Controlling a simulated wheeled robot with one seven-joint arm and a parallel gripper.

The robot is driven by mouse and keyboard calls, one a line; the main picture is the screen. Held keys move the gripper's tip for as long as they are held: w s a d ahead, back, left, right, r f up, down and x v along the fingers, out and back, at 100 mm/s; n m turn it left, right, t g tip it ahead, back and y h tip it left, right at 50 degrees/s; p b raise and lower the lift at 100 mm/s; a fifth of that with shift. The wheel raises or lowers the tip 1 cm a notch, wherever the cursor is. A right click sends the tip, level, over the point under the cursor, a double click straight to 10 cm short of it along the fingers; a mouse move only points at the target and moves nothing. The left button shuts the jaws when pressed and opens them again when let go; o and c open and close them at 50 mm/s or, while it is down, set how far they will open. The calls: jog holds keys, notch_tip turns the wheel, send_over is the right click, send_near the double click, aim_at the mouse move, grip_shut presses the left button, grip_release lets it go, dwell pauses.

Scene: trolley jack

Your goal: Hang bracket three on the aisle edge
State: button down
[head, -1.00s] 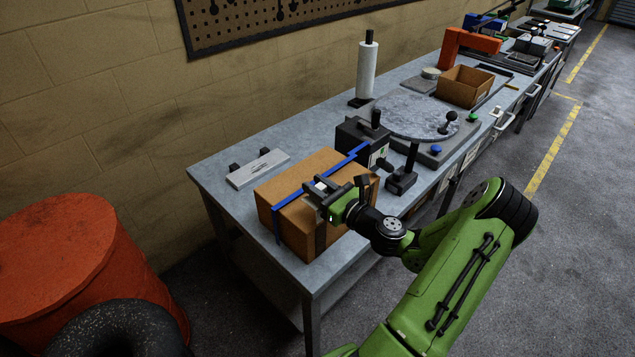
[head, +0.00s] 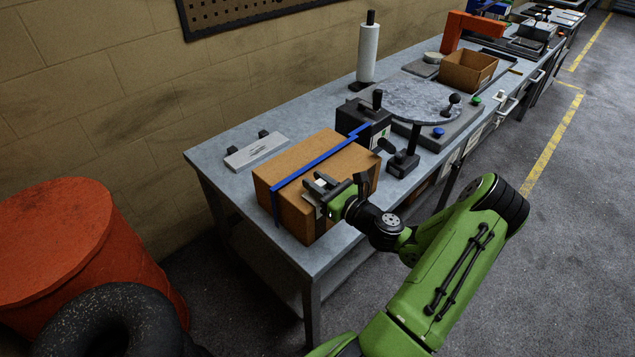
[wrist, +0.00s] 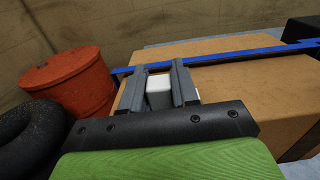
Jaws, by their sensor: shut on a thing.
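My gripper (head: 318,184) is shut on a small white piece, which shows between the two grey fingers in the wrist view (wrist: 159,92). I cannot tell for sure that it is bracket three, as the fingers hide most of it. The gripper is at the near side of a brown cardboard box (head: 292,212) with a blue strap; I cannot tell whether they touch. The aisle edge is the right-hand long edge of the grey bench (head: 230,200). A white piece (head: 499,97) shows at that edge, far along; it may be a bracket or a handle.
A black box (head: 352,122), a black lever on a block (head: 403,163) and a round turntable (head: 425,100) stand beyond the cardboard box. A grey plate (head: 257,151) lies behind it. A red drum (head: 60,235) and a tyre (head: 115,325) stand left. The aisle floor (head: 575,220) is clear.

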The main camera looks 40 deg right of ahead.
jog(key=shift+f, duration=0.25)
jog(key=c, duration=0.8)
grip_release()
jog(key=s, duration=0.5)
jog(key=s+p, duration=0.1)
jog(key=s, duration=0.9)
jog(key=shift+s+d, duration=0.25)
jog(key=shift+s, duration=0.15)
